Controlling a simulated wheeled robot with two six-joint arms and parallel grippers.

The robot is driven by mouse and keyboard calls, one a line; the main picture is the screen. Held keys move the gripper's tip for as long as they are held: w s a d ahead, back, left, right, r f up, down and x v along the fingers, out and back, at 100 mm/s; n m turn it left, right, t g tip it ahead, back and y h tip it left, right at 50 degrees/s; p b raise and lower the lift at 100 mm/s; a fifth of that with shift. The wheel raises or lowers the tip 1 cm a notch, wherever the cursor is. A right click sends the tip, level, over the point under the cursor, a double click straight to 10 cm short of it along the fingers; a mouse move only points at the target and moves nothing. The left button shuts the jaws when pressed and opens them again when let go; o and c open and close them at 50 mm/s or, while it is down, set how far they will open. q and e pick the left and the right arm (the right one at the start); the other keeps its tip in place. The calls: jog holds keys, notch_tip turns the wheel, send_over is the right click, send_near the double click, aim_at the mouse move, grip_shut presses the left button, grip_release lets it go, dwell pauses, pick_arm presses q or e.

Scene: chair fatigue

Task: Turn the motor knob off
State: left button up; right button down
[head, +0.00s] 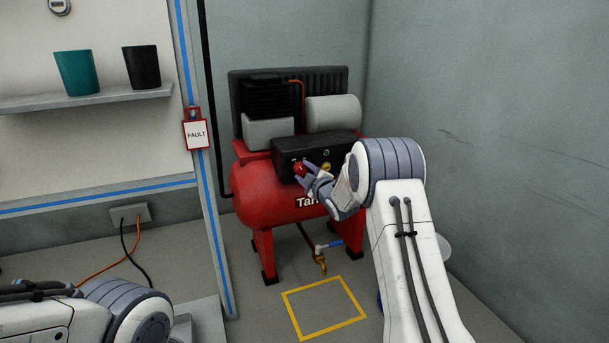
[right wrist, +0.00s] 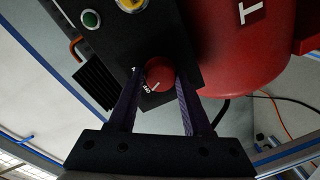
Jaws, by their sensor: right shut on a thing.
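The red motor knob (head: 299,167) sits on the black control box (head: 318,148) of a red compressor. It also shows in the right wrist view (right wrist: 160,73), with a white mark on its lower left side near small white lettering on the box. My right gripper (head: 305,172) is at the box front, one finger on each side of the knob, shut on it. The fingers cover part of the box front. My left arm shows at the lower left of the head view, but its gripper is out of view.
The red tank (head: 262,196) lies below the box. A green button (right wrist: 91,18) and a yellow control (right wrist: 131,4) are near the knob. A FAULT tag (head: 197,134) hangs on the post. A yellow square (head: 325,307) marks clear floor in front.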

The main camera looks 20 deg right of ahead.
jog(key=shift+n, duration=0.6)
jog(key=shift+c, duration=1.7)
grip_release()
jog(key=shift+s+r, duration=0.1)
jog(key=shift+s, duration=0.45)
jog(key=s+p, duration=0.4)
jog(key=s, duration=0.5)
jog(key=shift+s+d+r, duration=0.15)
jog(key=shift+d+r, duration=0.1)
jog(key=shift+d, duration=0.15)
